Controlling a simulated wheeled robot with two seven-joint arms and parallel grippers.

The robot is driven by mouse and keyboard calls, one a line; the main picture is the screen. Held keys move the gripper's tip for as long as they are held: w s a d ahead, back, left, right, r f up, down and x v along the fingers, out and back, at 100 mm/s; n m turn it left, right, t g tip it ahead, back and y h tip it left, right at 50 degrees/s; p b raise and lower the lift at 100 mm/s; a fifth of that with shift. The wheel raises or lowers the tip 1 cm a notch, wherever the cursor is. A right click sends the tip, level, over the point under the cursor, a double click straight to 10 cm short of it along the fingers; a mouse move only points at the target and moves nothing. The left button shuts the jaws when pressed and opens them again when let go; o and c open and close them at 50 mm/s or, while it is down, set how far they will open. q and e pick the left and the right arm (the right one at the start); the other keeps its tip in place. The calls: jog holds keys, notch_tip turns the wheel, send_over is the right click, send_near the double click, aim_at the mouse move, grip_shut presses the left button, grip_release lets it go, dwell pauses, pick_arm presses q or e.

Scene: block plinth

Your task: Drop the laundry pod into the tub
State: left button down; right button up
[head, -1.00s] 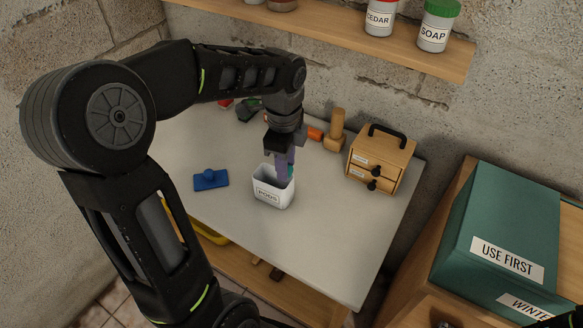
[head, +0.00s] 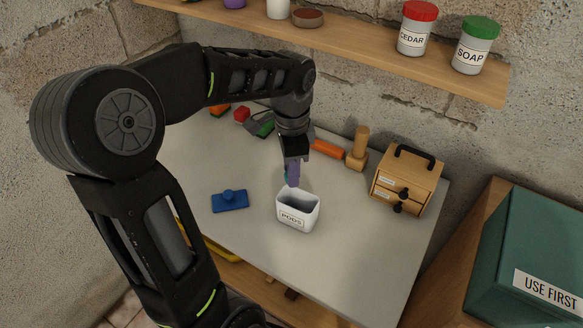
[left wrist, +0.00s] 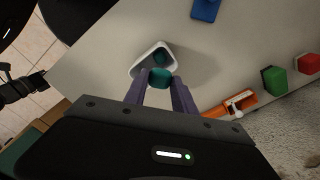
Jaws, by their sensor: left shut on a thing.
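The white tub (head: 291,222), labelled PODS, stands upright on the grey table. It also shows in the left wrist view (left wrist: 139,67), with something dark teal low inside it. My left gripper (head: 292,183) is just above and behind the tub's far rim in the head view. Its purple fingers are shut on the teal laundry pod (left wrist: 160,78), which looks to be over or near the tub's opening; the exact height is unclear. In the head view the fingers mostly hide the pod. A dark part, perhaps my right gripper (left wrist: 22,88), shows at the left wrist view's left edge.
A blue block with a knob (head: 230,201) lies left of the tub. A small drawer box (head: 407,182), a wooden stamp-like piece (head: 358,150) and an orange item (head: 328,149) stand behind. A shelf with jars (head: 418,28) runs above. The table's front right is clear.

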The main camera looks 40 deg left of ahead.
pick_arm(q)
jog(key=shift+f+b, duration=2.45)
jog(key=shift+f, duration=0.6)
jog(key=c, duration=0.9)
grip_release()
jog(key=shift+c, duration=0.2)
jog(key=shift+r, duration=0.2)
notch_tip(320, 180, up, 8)
jog(key=shift+f, duration=0.2)
jog(key=shift+f, duration=0.1)
